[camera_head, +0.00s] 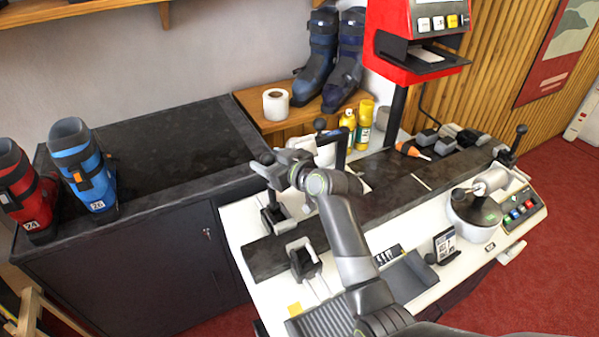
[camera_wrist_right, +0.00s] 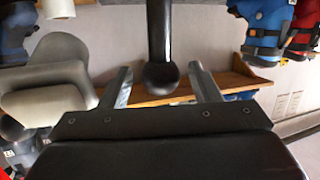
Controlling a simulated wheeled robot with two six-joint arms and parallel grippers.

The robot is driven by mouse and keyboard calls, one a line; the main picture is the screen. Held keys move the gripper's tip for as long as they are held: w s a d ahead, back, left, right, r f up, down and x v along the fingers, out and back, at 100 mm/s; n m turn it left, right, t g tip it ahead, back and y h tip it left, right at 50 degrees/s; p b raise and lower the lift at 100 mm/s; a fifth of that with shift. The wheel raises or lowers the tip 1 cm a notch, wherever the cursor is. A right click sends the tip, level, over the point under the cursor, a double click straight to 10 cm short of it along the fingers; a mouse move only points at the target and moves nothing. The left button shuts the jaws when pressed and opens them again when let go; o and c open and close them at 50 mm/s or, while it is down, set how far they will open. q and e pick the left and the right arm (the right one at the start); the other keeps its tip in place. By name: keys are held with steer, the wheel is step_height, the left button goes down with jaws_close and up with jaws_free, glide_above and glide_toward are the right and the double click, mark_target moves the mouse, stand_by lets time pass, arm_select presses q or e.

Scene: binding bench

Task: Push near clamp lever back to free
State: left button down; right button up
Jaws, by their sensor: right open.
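A black clamp lever with a round knob (camera_wrist_right: 160,76) shows in the right wrist view, between the two fingers of my right gripper (camera_wrist_right: 162,88). The fingers are apart, with clear space on both sides of the knob. In the head view my right gripper (camera_head: 266,170) is over the left end of the bench, at the top of the left-hand clamp (camera_head: 272,214). The gripper partly hides that lever; I cannot tell whether they touch. My left gripper is not in view.
A lever (camera_head: 520,131) stands upright at the bench's right end. Yellow bottles (camera_head: 348,122) stand behind. The dark cabinet top (camera_head: 165,150) is largely clear.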

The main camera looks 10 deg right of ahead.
steer(key=b+v, duration=0.2)
steer(key=v, duration=1.4)
steer(key=shift+b, duration=0.4)
steer(key=shift+s+d, duration=0.1)
